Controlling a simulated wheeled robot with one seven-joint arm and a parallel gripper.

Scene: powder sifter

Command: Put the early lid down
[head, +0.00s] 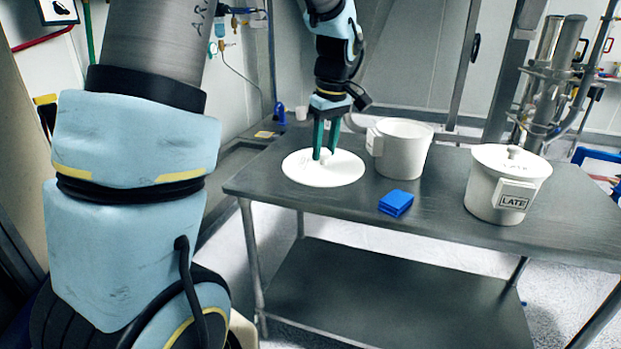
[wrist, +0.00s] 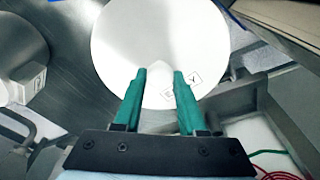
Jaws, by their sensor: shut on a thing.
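The early lid (head: 323,176) is a flat white disc at the left end of the dark table. In the wrist view the lid (wrist: 145,35) fills the upper middle, with a small printed label partly hidden by the right finger. My gripper (head: 325,154) points down with its green fingers shut on the lid's knob at its centre; the fingers also show in the wrist view (wrist: 160,74). The lid looks level. I cannot tell if it touches the table or hovers just above it. An open white pot (head: 402,155) stands just right of the lid, apart from it.
A white pot marked LATE (head: 495,205), with its lid on, stands at the right of the table (head: 330,205). The table's left edge is close to the lid. Metal pipework (head: 550,85) stands behind.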

